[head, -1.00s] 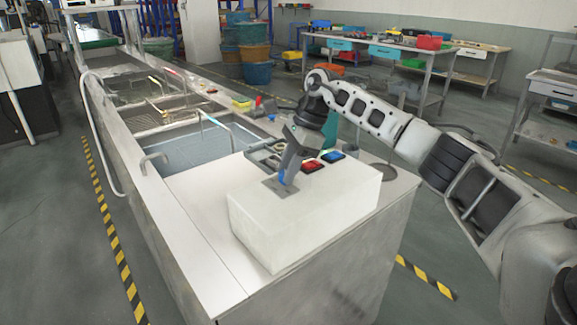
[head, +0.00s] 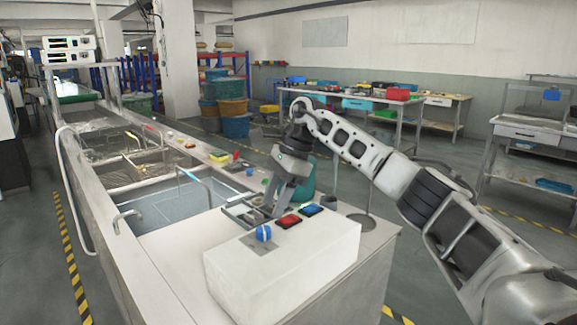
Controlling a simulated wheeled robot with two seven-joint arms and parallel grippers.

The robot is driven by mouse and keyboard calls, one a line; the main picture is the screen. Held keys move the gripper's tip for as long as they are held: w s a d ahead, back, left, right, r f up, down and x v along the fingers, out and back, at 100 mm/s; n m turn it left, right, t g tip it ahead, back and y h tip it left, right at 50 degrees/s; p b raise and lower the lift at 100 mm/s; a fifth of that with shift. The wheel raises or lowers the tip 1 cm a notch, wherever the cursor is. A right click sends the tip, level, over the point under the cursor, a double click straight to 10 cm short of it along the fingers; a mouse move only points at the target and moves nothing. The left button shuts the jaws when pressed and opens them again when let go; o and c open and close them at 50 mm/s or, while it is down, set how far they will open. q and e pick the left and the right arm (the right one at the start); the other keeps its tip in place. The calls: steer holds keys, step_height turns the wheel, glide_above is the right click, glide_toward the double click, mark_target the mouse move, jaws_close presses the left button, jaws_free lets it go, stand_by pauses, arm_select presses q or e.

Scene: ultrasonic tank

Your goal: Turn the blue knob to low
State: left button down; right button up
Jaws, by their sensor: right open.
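The blue knob (head: 264,233) sits on a small grey plate (head: 258,243) on top of the white control box (head: 285,262). A red button (head: 289,221) and a blue button (head: 312,210) are on the same box, to the right of the knob. My right gripper (head: 268,208) is open, its fingers pointing down behind the knob and left of the red button. It is apart from the knob, and nothing shows between its fingers. The knob's setting marks are too small to read. My left gripper is not in view.
The steel tank line (head: 165,205) with basins and handles runs back to the left. Small coloured items (head: 220,156) lie on its right edge. Workbenches (head: 385,104) and stacked tubs (head: 236,125) are farther back.

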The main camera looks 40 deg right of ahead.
steer(key=v, duration=1)
